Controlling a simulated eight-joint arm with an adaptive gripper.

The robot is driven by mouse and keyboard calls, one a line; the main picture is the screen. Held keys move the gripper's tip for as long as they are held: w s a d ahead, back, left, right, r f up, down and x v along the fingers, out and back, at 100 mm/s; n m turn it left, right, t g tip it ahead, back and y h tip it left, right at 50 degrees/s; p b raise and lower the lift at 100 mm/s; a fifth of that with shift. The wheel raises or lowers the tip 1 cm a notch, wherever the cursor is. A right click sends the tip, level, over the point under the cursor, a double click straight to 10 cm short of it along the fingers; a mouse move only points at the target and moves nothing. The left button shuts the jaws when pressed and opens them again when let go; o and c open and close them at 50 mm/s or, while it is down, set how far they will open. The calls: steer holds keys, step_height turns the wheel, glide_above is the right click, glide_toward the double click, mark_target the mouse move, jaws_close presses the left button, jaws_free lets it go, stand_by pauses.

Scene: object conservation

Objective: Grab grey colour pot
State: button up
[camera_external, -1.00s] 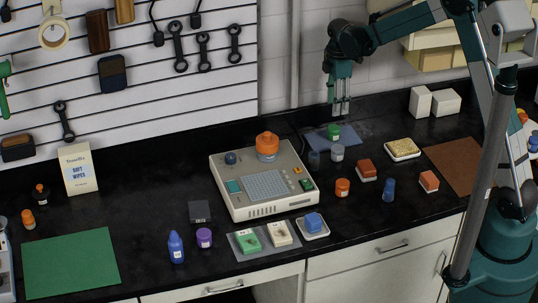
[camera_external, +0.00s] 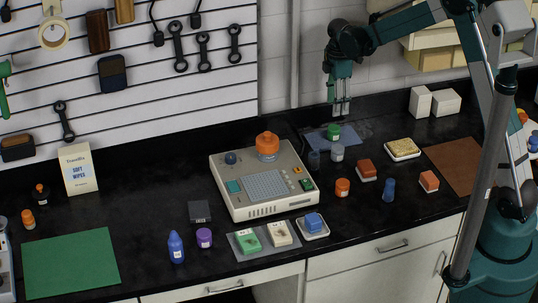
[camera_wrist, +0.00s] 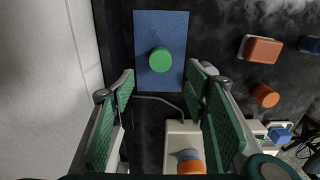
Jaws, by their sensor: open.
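A small grey pot (camera_external: 337,153) with a pale label stands on the black counter, just in front of the blue mat. In the wrist view, part of a grey shape (camera_wrist: 209,68) shows beside my right finger, probably this pot, mostly hidden. A green-lidded pot (camera_external: 333,131) stands on the blue mat; its round green top (camera_wrist: 160,59) shows between my fingers in the wrist view. A darker blue-grey pot (camera_external: 314,160) stands left of the grey one. My gripper (camera_external: 341,110) is open and empty, pointing down above the back of the counter, apart from the pots.
The large beige device (camera_external: 240,200) with an orange knob stands left and in front of the pots. The wall (camera_wrist: 45,80) rises close behind my gripper.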

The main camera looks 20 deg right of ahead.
steer(key=b, duration=0.3)
glide_above(338, 147)
step_height(338, 147, down, 5)
steer(key=shift+w+a+f, duration=0.1)
steer(key=shift+w, duration=0.05)
steer(key=shift+f, duration=0.1)
steer(key=shift+f, duration=1.2)
steer(key=shift+f, duration=2.6)
steer(key=shift+s, duration=0.2)
